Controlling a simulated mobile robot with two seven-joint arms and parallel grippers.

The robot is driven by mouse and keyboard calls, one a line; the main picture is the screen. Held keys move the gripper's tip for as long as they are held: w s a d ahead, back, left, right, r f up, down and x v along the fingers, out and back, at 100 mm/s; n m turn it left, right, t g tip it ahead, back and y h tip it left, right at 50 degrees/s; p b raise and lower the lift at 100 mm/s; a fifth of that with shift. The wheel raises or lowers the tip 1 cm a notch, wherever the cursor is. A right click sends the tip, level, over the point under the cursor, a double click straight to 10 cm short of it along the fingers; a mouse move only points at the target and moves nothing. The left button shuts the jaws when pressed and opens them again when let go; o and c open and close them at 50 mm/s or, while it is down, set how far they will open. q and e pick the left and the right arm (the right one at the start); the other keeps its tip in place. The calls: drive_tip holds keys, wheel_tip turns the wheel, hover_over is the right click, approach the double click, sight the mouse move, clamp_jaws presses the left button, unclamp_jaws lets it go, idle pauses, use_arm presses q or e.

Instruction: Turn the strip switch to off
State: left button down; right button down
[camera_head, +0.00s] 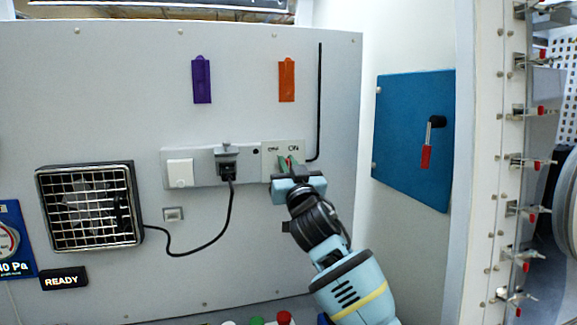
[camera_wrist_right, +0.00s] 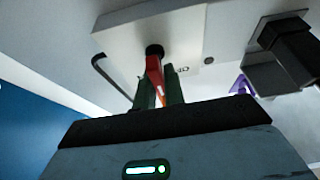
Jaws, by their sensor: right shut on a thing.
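The light grey power strip (camera_head: 204,168) is fixed to the grey wall panel. At its right end is a switch plate (camera_head: 270,150) with small dark lettering that seems to include ON. In the right wrist view the strip switch (camera_wrist_right: 154,70) is a red lever on a black round hub. My right gripper (camera_head: 286,165) is at this plate, and in the wrist view its green fingers (camera_wrist_right: 159,90) are closed on either side of the red lever. In the head view the gripper mostly hides the lever, so its exact angle is hard to tell. My left gripper is not in view.
A black plug (camera_head: 227,164) sits in the strip left of the switch, its cord running to a caged fan (camera_head: 88,207). A black cable (camera_head: 320,95) runs up at right. A blue panel (camera_head: 400,130) with a red-gripped handle (camera_head: 427,155) stands farther right.

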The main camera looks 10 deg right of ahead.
drive_tip(key=c, duration=1.5)
unclamp_jaws()
drive_tip(key=shift+v, duration=3.9)
drive_tip(key=shift+f, duration=0.1)
